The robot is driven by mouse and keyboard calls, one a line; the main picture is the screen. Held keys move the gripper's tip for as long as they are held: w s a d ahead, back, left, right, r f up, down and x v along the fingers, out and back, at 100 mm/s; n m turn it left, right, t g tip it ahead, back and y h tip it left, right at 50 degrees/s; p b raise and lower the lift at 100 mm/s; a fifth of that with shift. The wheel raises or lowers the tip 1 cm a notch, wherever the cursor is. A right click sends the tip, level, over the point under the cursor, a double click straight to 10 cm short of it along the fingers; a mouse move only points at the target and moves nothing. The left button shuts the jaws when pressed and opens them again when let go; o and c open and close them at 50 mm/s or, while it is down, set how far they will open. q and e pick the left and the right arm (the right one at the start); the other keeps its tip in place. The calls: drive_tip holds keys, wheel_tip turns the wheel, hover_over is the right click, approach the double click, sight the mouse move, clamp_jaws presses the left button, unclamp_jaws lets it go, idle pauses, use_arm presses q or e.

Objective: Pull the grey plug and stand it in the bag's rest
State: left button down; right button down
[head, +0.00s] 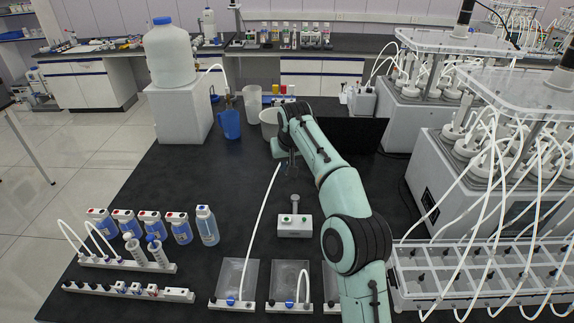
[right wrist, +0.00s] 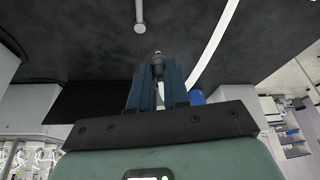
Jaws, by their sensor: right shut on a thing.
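My right gripper (head: 291,172) is above the black bench in the middle of the head view, fingers down. In the right wrist view its dark blue fingers (right wrist: 158,75) are shut on a small dark grey piece, seemingly the grey plug (right wrist: 157,59), which shows at the fingertips. A white tube (right wrist: 216,40) passes close to the fingers; whether it joins the plug is hidden. In the head view this tube (head: 258,222) rises from the left flat bag (head: 236,272), whose white holder (head: 232,305) lies at the front. My left gripper is not in view.
A white block (head: 295,227) with green spots and a short grey post (head: 294,201) stands just in front of the gripper. Several bottles (head: 207,225) and white racks (head: 127,263) are at left. A tubed reactor tray (head: 480,270) is at right. The bench's left middle is clear.

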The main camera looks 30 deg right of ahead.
drive_tip(key=shift+r, duration=0.5)
drive_tip(key=shift+r, duration=0.4)
drive_tip(key=shift+r, duration=0.75)
